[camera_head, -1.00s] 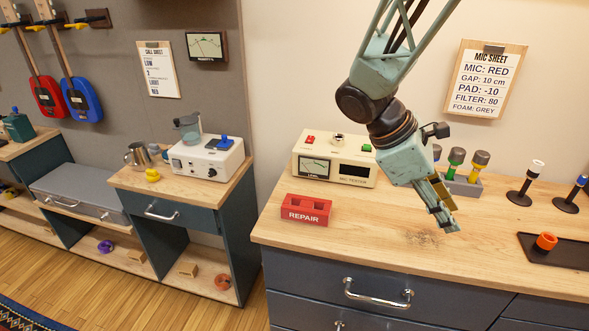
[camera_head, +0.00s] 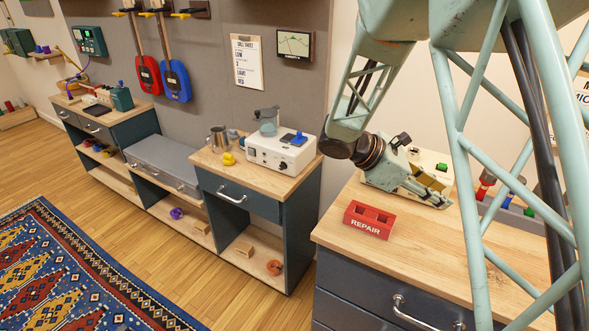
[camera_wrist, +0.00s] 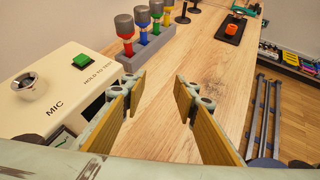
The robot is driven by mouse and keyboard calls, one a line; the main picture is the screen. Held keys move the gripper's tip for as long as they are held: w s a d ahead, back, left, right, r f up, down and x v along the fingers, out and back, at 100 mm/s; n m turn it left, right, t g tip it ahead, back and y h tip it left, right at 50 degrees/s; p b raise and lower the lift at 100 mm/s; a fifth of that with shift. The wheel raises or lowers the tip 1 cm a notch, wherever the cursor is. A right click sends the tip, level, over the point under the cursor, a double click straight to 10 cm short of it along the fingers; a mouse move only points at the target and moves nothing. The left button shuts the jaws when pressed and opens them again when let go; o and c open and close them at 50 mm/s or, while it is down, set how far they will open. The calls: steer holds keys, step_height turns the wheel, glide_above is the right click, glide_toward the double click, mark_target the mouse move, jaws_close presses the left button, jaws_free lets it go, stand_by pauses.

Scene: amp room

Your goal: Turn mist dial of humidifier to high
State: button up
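A white box (camera_head: 268,156) with a grey translucent tank (camera_head: 267,122) and a blue part (camera_head: 300,138) on top stands on the small wood-topped cabinet at the picture's middle; it appears to be the humidifier. Its front has small dark round controls; the dial's setting is too small to read. My gripper (camera_head: 440,196) is to the right of it, apart, above the right-hand counter near the cream tester. In the wrist view my gripper (camera_wrist: 160,98) is open, its yellow-lined fingers apart with nothing between them.
The cream mic tester (camera_wrist: 50,92) stands beside my gripper. A red REPAIR block (camera_head: 368,220) sits near the counter's left edge. A metal jug (camera_head: 218,138) and yellow duck (camera_head: 228,159) stand left of the white box. A gap separates the cabinet and counter.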

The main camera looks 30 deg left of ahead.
steer(key=w+a+f+n+t+p, duration=0.1)
steer(key=a+f+n+t, duration=0.1)
steer(key=a, duration=0.7)
steer(key=a+f+n+t+y+p, duration=0.1)
steer(key=a+f+n+t, duration=0.1)
steer(key=a, duration=0.8)
steer(key=w+a+f+n+t+y+p, duration=0.1)
steer(key=a+f+n+t+p, duration=0.1)
steer(key=a, duration=0.8)
steer(key=shift+w+f+n+t, duration=0.35)
steer(key=shift+f+n+t, duration=0.05)
steer(key=shift+f+t, duration=0.1)
steer(key=s+a+f+n+t+y+p, duration=0.1)
steer(key=s+a+f+n+t+y, duration=0.15)
steer(key=a, duration=0.55)
steer(key=s+a+f+n+t+y+p, duration=0.1)
steer(key=s+a+f+y, duration=0.15)
steer(key=a, duration=0.45)
steer(key=n+t+y+p, duration=0.1)
steer(key=n+y+p, duration=0.1)
steer(key=n+y, duration=0.15)
glide_toward(281, 169)
steer(key=s, duration=0.5)
steer(key=shift+s+a, duration=0.15)
steer(key=shift+s, duration=0.05)
steer(key=shift+w, duration=0.15)
steer(key=shift+w+a, duration=0.2)
steer(key=shift+w, duration=6.55)
steer(key=shift+c, duration=0.6)
